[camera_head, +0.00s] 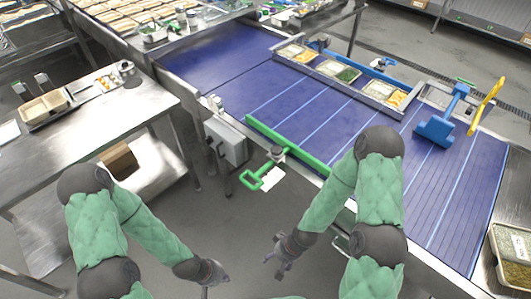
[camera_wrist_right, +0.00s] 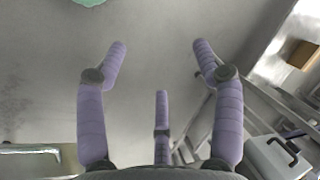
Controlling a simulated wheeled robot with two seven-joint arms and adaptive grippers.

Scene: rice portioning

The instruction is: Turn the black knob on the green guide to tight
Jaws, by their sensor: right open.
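The green guide (camera_head: 300,160) lies along the near edge of the blue conveyor, with a green handle (camera_head: 252,180) sticking out toward me. A small dark knob (camera_head: 278,152) sits where the handle meets the guide; its setting is too small to read. A white card (camera_head: 272,178) is beside it. My right gripper (camera_head: 275,257) is below and apart from the guide, over the floor. In the right wrist view its purple fingers (camera_wrist_right: 160,50) are spread and empty. My left gripper (camera_head: 212,275) hangs low at the left, over the floor, touching nothing visible; its fingers are unclear.
A grey control box (camera_head: 226,142) is mounted at the conveyor's near side. A steel table (camera_head: 90,110) stands at the left. Floor between my arms is clear.

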